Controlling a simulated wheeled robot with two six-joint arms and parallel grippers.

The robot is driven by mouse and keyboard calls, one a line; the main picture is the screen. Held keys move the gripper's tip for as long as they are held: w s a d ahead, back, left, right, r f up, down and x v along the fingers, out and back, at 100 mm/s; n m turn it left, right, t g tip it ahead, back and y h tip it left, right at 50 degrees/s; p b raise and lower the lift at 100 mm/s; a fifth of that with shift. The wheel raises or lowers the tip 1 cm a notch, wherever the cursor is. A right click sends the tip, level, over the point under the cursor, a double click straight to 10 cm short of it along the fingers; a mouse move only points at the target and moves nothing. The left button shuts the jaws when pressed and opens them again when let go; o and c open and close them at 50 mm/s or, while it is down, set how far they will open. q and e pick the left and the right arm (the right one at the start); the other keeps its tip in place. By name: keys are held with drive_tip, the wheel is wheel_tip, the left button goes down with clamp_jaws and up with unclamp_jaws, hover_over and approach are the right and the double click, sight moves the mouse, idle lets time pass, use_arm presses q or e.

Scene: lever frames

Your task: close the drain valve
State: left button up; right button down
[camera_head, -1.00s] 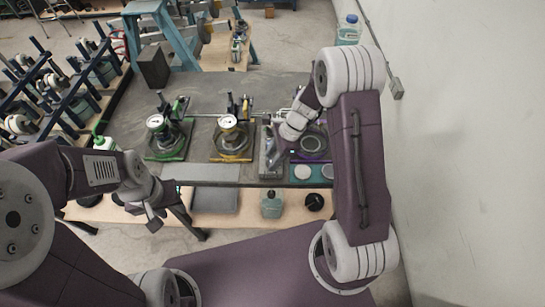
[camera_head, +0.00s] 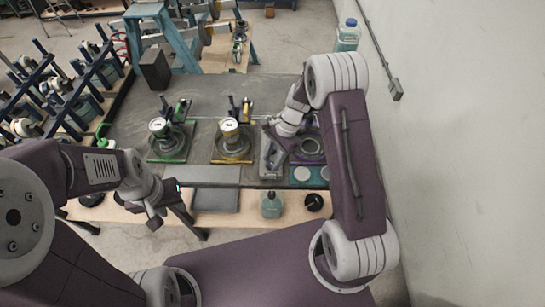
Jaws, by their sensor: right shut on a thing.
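Three valve stations stand in a row on the dark bench (camera_head: 205,92). The left one has a green frame (camera_head: 168,160) and a round gauge (camera_head: 158,126). The middle one has a yellow frame (camera_head: 232,161) and a gauge (camera_head: 229,126). The right one has a purple frame (camera_head: 314,160) and a dark ring (camera_head: 311,146). My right gripper (camera_head: 270,132) is shut on a small part, apparently a lever, between the yellow and purple stations. My own wrist hides most of that part. My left gripper (camera_head: 172,214) is open and empty at the bench's front left.
Flat grey plates (camera_head: 215,174) lie along the bench front. A teal bottle (camera_head: 271,205) and a black knob (camera_head: 314,202) are on the lower wooden shelf. A dark block (camera_head: 155,70) stands behind left. A wall (camera_head: 455,150) bounds the right side.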

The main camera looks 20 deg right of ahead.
drive_tip(key=n, duration=0.2)
drive_tip(key=n+g+h, duration=0.1)
drive_tip(key=n, duration=0.1)
drive_tip(key=shift+a+n+g+p, duration=0.1)
drive_tip(key=shift+n+g+p, duration=0.2)
drive_tip(key=shift+p, duration=0.1)
drive_tip(key=n+h, duration=0.1)
drive_tip(key=n, duration=0.2)
drive_tip(key=n+g, duration=0.1)
drive_tip(key=n, duration=0.1)
drive_tip(key=shift+w+a+f+n+h, duration=0.1)
drive_tip(key=shift+w+n+h, duration=0.05)
drive_tip(key=shift+n+h, duration=0.25)
drive_tip(key=c, duration=0.9)
unclamp_jaws()
drive_tip(key=b+v, duration=0.1)
drive_tip(key=v, duration=0.8)
drive_tip(key=shift+w+a, duration=0.1)
